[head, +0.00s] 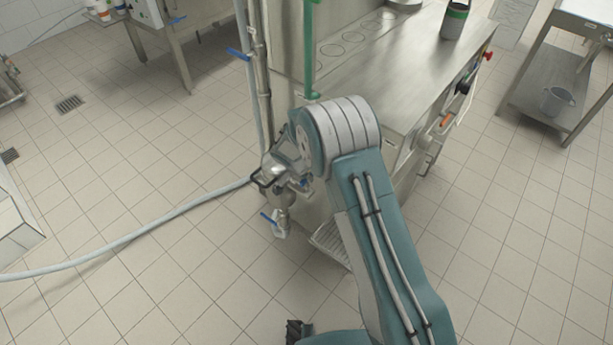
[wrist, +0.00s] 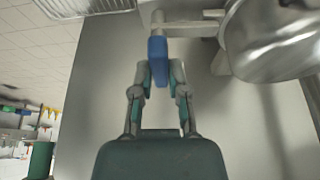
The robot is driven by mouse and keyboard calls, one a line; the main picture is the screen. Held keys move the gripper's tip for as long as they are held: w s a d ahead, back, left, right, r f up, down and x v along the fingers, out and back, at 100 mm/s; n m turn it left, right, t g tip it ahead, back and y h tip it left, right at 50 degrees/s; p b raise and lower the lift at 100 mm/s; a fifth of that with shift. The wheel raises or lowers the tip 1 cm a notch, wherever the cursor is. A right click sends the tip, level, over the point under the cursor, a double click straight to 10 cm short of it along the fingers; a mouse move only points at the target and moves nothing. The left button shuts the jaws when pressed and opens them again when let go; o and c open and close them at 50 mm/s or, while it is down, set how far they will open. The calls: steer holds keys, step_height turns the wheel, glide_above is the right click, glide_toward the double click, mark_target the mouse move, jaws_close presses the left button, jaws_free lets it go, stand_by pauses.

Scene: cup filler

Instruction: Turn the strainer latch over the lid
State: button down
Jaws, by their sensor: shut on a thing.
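The metal strainer (head: 277,170) stands at the machine's near left corner, beside the rounded end of my arm. In the wrist view its shiny rounded body (wrist: 275,40) fills the upper right. A blue grip (wrist: 158,50) hangs from a metal bar that runs toward the strainer; it appears to be the latch. My gripper (wrist: 161,75) is shut on this blue grip, one finger on each side. In the head view my arm hides most of the gripper. I cannot tell how the latch sits against the lid.
A grey hose (head: 130,226) runs left across the floor from the strainer. A blue-handled valve (head: 270,218) is below it. The steel machine (head: 375,75) and a vertical pipe (head: 259,75) stand close by. The tiled floor at the left is mostly free.

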steer(key=shift+a, duration=0.1)
steer(key=c, duration=0.6)
jaws_free()
steer(key=shift+f, duration=0.1)
steer(key=shift+c, duration=0.2)
steer(key=shift+a, duration=0.1)
steer(key=shift+r, duration=0.4)
steer(key=v, duration=1.1)
steer(key=shift+a, duration=0.2)
